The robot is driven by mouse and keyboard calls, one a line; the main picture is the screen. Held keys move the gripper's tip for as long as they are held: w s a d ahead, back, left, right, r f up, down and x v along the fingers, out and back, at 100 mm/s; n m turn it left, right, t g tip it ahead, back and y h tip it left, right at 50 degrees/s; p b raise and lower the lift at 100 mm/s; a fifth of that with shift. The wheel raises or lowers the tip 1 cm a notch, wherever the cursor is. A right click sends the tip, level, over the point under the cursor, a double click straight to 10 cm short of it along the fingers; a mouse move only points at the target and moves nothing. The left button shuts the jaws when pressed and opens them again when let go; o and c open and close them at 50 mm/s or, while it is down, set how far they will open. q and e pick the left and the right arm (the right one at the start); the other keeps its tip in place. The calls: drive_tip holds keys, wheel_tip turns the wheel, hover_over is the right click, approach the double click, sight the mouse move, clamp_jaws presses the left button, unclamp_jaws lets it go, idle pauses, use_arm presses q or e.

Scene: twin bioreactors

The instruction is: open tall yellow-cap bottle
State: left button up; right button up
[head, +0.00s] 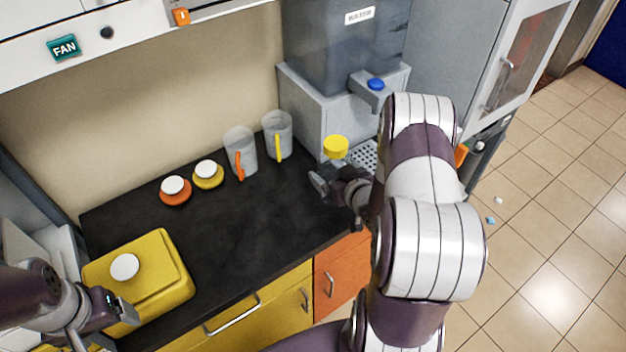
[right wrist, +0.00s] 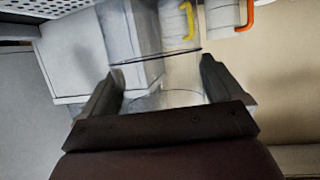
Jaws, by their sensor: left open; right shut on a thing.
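The tall bottle's yellow cap (head: 336,147) is on top at the back right of the counter, in front of the grey dispenser. Its clear body is hard to make out behind my right gripper in the head view. My right gripper (head: 338,186) is shut around the clear bottle body (right wrist: 160,75), below the cap. In the right wrist view a finger of my right gripper (right wrist: 158,88) stands on each side of the body; the cap is not visible there. My left gripper (head: 117,306) is open and empty at the lower left, beside the yellow box, well away from the bottle.
A yellow box (head: 155,275) with a white knob stands at the counter's left front. Orange (head: 175,197) and yellow (head: 208,180) white-topped containers and two clear jugs (head: 240,150) (head: 277,135) stand along the back. The grey dispenser (head: 320,105) is behind the bottle. The black counter's middle (head: 240,225) is clear.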

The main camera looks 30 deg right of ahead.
drive_tip(key=s+d+r, duration=0.3)
drive_tip(key=shift+s+d, duration=0.25)
drive_tip(key=o, duration=0.4)
drive_tip(key=c, duration=0.6)
drive_tip(key=shift+r, duration=0.1)
